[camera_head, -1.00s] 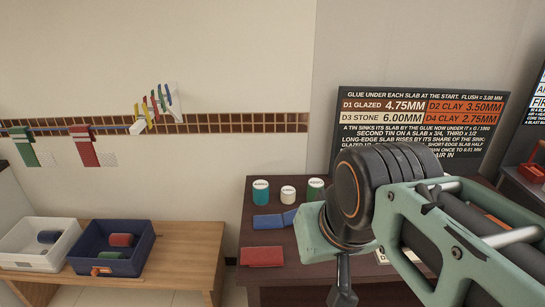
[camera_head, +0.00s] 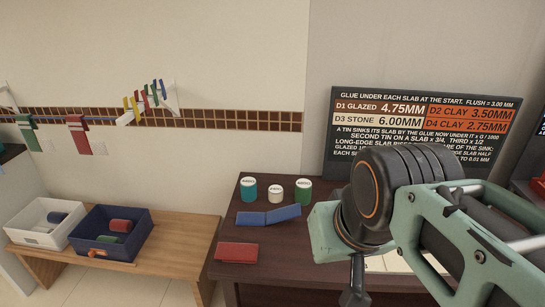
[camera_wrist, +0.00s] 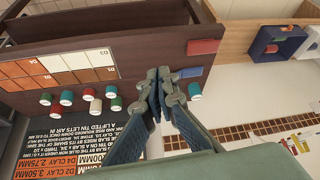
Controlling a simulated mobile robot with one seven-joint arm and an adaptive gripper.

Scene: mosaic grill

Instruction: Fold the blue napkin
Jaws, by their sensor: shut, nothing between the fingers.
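The blue napkin (camera_head: 268,215) lies on the dark brown table in the head view. It shows as two panels meeting at a crease near its middle, the right one at a slight angle to the left. In the wrist view a blue strip of it (camera_wrist: 188,72) shows beside my fingers, the rest hidden behind them. My gripper (camera_wrist: 158,73) is shut and empty, its fingertips together, appearing over the table near the blue napkin. I cannot tell its height. In the head view my arm covers the table right of the napkin.
A red folded cloth (camera_head: 237,252) lies at the table's front left. Several lidded tins, including a teal one (camera_head: 249,189), stand behind the napkin. A sign board (camera_head: 425,130) stands at the back. A wooden bench (camera_head: 165,250) at left holds a white bin (camera_head: 28,236) and a navy bin (camera_head: 82,251).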

